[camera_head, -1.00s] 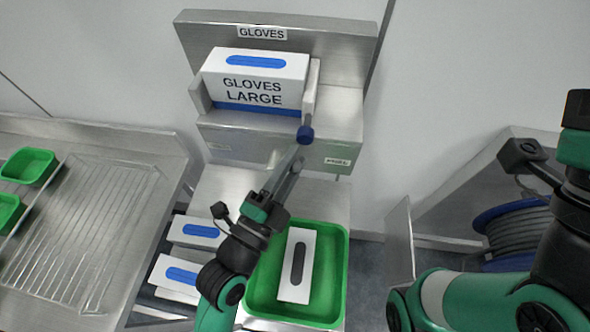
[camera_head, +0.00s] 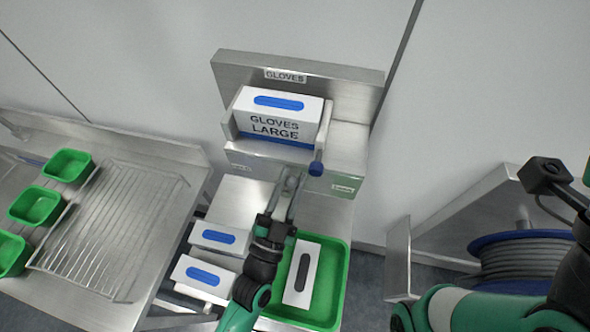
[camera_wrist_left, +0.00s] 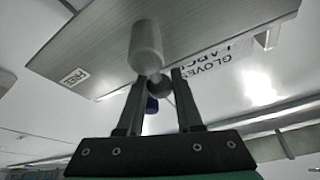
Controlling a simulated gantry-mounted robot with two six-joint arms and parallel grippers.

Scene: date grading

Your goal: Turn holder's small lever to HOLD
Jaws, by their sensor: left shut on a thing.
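The steel glove holder (camera_head: 345,146) stands at the back centre. A blue knob (camera_head: 316,169) is at its front right; it also shows in the left wrist view (camera_wrist_left: 152,104). My left gripper (camera_head: 291,172) is at the holder's front face, left of the knob.
A large glove box (camera_head: 275,127) sits in the holder. Below are a green tray (camera_head: 333,280) holding a white box (camera_head: 302,272), and two more boxes (camera_head: 219,238) to its left. A wire rack (camera_head: 110,230) and green bins (camera_head: 68,165) are left. A cable reel (camera_head: 520,262) is right.

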